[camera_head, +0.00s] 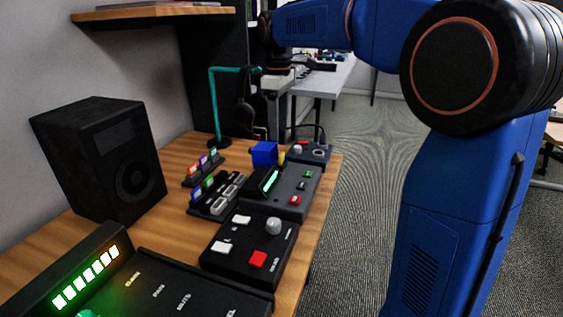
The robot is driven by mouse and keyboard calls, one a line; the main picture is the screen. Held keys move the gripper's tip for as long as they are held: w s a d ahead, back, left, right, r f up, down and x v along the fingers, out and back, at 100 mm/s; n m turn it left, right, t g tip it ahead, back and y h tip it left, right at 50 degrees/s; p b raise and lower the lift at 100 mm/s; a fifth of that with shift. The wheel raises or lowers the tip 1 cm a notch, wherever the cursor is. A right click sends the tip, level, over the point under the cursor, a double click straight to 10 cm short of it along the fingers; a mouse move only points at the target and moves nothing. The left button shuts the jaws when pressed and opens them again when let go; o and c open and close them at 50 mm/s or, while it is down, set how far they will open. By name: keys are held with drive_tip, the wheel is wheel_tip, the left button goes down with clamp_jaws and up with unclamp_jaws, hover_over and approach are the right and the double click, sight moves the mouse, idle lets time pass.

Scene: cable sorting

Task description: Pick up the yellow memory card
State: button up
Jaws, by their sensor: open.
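A small yellow patch (282,158) shows beside a blue box (264,153) on the wooden table, partly hidden; I cannot tell whether it is the yellow memory card. Small coloured cards stand in two dark racks: a far rack (203,175) with orange, purple and green ones, and a nearer rack (208,207) with purple and green ones. No clearly yellow card shows in either rack. My gripper (277,79) is at the end of my blue arm, top centre, high and beyond the cards. It is open, but its fingers are small and hard to make out against the background.
A black speaker (105,155) stands at the left. A teal stand (211,100) with headphones (244,105) rises behind the racks. Button boxes (250,248) line the table's right side, and a lit mixer panel (90,275) fills the front. Open floor (365,200) lies right of the table.

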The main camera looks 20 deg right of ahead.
sight(281, 154)
wheel_tip(281, 154, down, 3)
drive_tip(key=shift+r, duration=0.15)
drive_tip(key=f, duration=0.4)
drive_tip(key=shift+s+d+f, duration=0.15)
drive_tip(key=shift+s+d, duration=0.1)
drive_tip(key=shift+d, duration=0.15)
drive_tip(key=shift+f, duration=0.55)
drive_tip(key=c, duration=1.1)
